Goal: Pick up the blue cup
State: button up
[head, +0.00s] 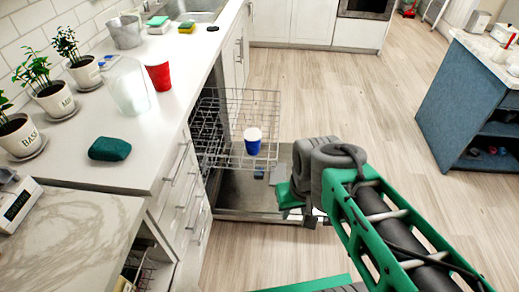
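The blue cup (253,147) has a pale rim or top and stands upright on the pulled-out wire rack (232,162) of the open dishwasher. My gripper (287,212) is to the right of the cup and lower in the picture, in front of the dishwasher door. It appears apart from the cup. Its fingers are small and partly hidden by my wrist, so I cannot tell whether they are open or shut.
The dishwasher door (238,192) is folded down under the rack. A blue island (462,105) stands right. The floor between is clear.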

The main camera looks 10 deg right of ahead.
aim_at(252, 136)
jog(key=z, duration=1.9)
jog(key=i, duration=1)
jog(key=u, duration=3.4)
jog(key=i, duration=0.5)
